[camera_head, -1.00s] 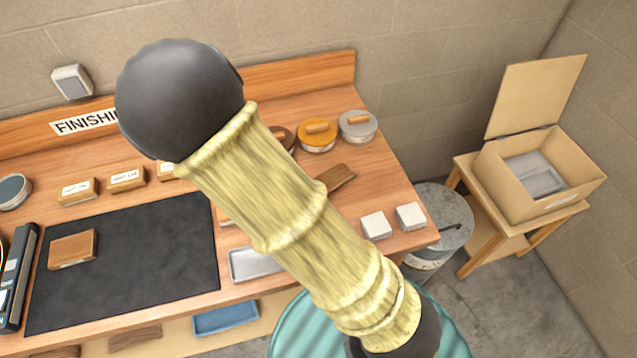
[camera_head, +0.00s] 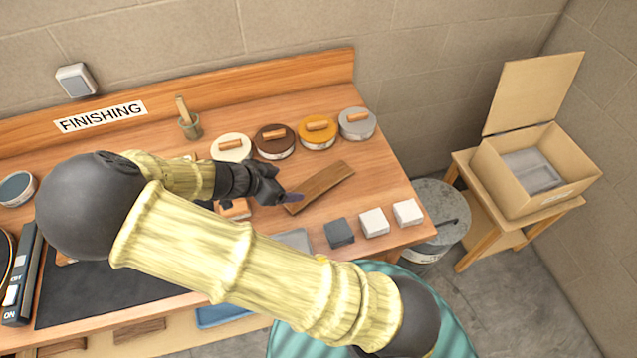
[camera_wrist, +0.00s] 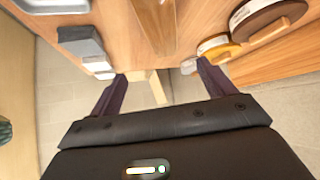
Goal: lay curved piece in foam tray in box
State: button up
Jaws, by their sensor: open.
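The curved piece (camera_head: 321,187) is a brown wooden strip lying on the bench, right of my gripper. Its bend is hard to make out. In the wrist view it seems to be the wooden strip (camera_wrist: 156,22) at the top, beyond my fingertips. My gripper (camera_head: 288,198) is close to the piece's near left end, open and empty; I cannot tell if it touches. Its two dark fingers are spread apart in the wrist view (camera_wrist: 160,78). The grey foam tray (camera_head: 532,171) lies in the open cardboard box (camera_head: 510,196), empty as far as I see.
The box stands on a small wooden stand (camera_head: 480,240) right of the bench, its lid (camera_head: 533,92) up. Round tins (camera_head: 317,133) line the back. A dark block (camera_head: 340,233) and white blocks (camera_head: 374,223) sit in front. A metal bin (camera_head: 440,215) stands between bench and stand.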

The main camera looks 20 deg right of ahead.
jog(key=p, duration=0.3)
send_near(318, 183)
jog(key=x, duration=0.3)
jog(key=shift+s+d+f, duration=0.2)
jog(key=shift+d+f, duration=0.05)
jog(key=shift+f, duration=0.05)
jog(key=shift+w+d+f+p, duration=0.3)
jog(key=shift+d+p, duration=0.15)
jog(key=p+x, duration=0.1)
jog(key=x, duration=0.1)
jog(key=shift+w+d+f+p, duration=0.25)
jog(key=shift+p, duration=0.05)
jog(key=shift+w+d+f, duration=0.15)
jog(key=shift+d+f, duration=0.15)
jog(key=shift+f, duration=0.2)
jog(key=c, duration=1.2)
notch_tip(318, 183, up, 10)
jog(key=b, duration=0.3)
